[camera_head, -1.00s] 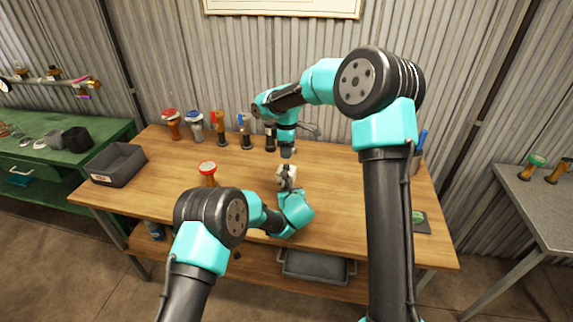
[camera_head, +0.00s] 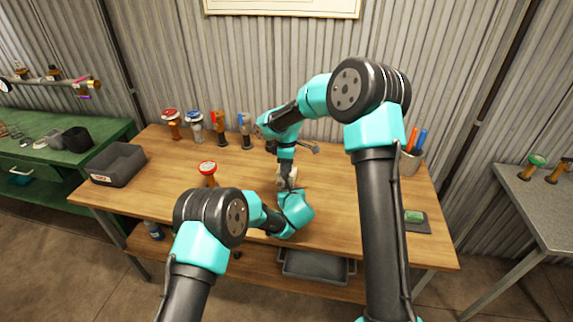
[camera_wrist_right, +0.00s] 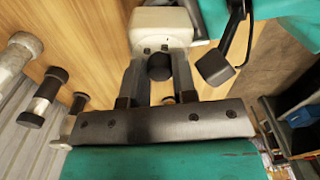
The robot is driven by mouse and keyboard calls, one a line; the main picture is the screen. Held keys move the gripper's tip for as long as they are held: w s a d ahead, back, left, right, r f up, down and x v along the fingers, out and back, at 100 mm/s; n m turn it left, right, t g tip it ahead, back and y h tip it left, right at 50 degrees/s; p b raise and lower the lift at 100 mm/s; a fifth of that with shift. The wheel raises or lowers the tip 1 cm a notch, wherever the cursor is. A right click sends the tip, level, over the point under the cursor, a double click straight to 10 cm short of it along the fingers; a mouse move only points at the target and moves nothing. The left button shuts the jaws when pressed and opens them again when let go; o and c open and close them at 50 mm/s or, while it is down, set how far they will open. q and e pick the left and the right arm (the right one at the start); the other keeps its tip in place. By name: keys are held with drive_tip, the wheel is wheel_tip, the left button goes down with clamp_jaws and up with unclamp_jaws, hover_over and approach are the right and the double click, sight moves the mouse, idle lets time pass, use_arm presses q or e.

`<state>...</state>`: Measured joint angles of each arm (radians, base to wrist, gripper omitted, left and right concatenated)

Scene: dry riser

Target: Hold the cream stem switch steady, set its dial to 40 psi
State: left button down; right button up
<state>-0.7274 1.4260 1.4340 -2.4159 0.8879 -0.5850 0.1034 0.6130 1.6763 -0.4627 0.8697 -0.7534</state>
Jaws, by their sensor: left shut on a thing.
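The cream stem switch (camera_head: 281,181) is above the middle of the wooden table, largely hidden by my grippers. In the right wrist view its pale body (camera_wrist_right: 160,28) is at the top, with a round black dial (camera_wrist_right: 159,67) facing me. My left gripper (camera_head: 287,188) is shut on the switch from the near side. My right gripper (camera_head: 286,168) is over the switch from above. Its two fingers (camera_wrist_right: 159,78) stand on either side of the dial, very close to it; I cannot tell whether they press on it. The dial's setting is not readable.
Several valves (camera_head: 219,128) stand along the table's back, and a red-topped one (camera_head: 207,170) stands left of my grippers. A grey bin (camera_head: 118,165) is at the left. A pot of tools (camera_head: 411,160) and a green block on a dark pad (camera_head: 414,217) are at the right.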

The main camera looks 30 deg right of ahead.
drive_tip(key=shift+c, duration=1.3)
drive_tip(key=shift+m, duration=3.1)
drive_tip(key=o, duration=0.7)
drive_tip(key=shift+c, duration=0.2)
drive_tip(key=shift+n, duration=0.3)
